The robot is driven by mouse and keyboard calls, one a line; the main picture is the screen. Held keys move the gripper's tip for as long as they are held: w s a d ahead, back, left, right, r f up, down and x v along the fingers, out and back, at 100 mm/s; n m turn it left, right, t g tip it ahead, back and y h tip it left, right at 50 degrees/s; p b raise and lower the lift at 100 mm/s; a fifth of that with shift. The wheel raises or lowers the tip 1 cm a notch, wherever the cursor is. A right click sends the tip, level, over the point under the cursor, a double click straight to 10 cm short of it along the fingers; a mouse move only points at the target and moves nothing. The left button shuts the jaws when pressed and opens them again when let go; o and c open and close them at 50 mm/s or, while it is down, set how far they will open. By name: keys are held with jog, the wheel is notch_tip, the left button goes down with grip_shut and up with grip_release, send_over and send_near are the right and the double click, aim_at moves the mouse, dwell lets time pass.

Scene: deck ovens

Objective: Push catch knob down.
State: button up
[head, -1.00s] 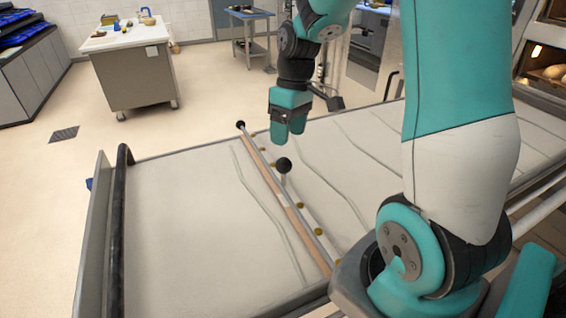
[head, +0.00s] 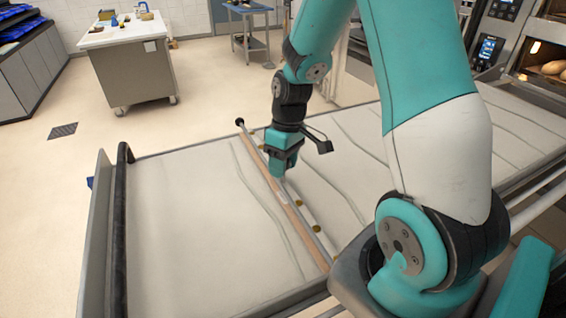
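My gripper (head: 279,172) points down over the middle of the bar (head: 295,215) that lies across the loader's canvas bed. The black ball knob on a short stalk, seen there a second ago, is now hidden at the gripper's fingers. I cannot tell whether the fingers touch it, sit around it or press on its top. The finger gap is not visible. A second black ball (head: 240,122) sits at the bar's far end, clear of the gripper.
The pale canvas bed (head: 185,225) runs across the front, with a black rail (head: 122,220) at its left end. A steel cabinet table (head: 130,75) stands behind on open floor. Ovens with loaves (head: 553,68) are at the right.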

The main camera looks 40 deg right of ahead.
grip_shut()
notch_tip(320, 180, down, 2)
jog(key=shift+f+b, duration=0.1)
jog(key=shift+b, duration=0.7)
jog(key=o, duration=0.7)
grip_release()
jog(key=shift+r, duration=0.2)
jog(key=w+d+r+b, duration=0.1)
jog(key=d+r, duration=0.2)
jog(key=r, duration=1.4)
jog(key=shift+d+f, duration=0.1)
